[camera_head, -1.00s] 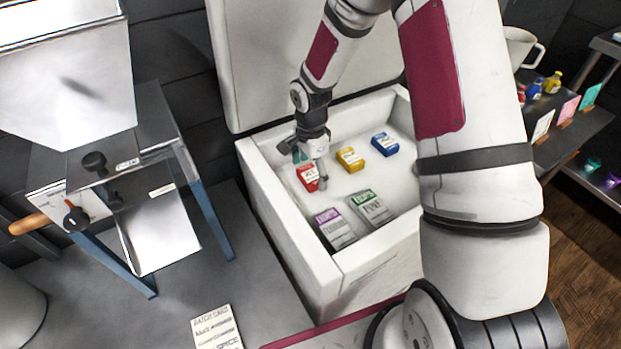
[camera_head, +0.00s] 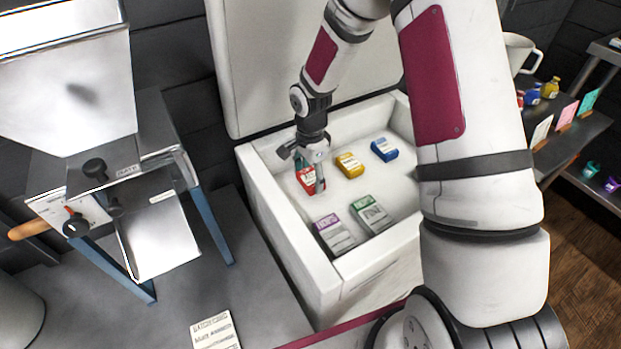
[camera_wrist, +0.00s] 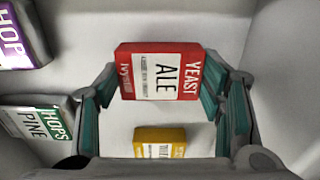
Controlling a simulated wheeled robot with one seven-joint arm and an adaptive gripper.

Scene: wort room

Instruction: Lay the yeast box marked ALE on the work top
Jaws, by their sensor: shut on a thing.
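The red yeast box marked ALE (camera_wrist: 160,72) is between the two teal-padded fingers of my gripper (camera_wrist: 158,95) in the wrist view. My gripper is shut on its sides, and its label faces the camera. In the head view my gripper (camera_head: 309,172) reaches down into the white open chest (camera_head: 262,190), and the red box (camera_head: 307,180) shows partly behind the fingers. I cannot tell whether the box is clear of the chest floor. The grey work top (camera_head: 250,290) lies to the left and front of the chest.
In the chest are a yellow box (camera_head: 349,165), a blue box (camera_head: 384,149), a purple hops box (camera_head: 334,233) and a green hops box (camera_head: 371,213). The chest walls rise around them. A batch card (camera_head: 215,332) lies on the work top. A blue-legged mill (camera_head: 165,200) stands left.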

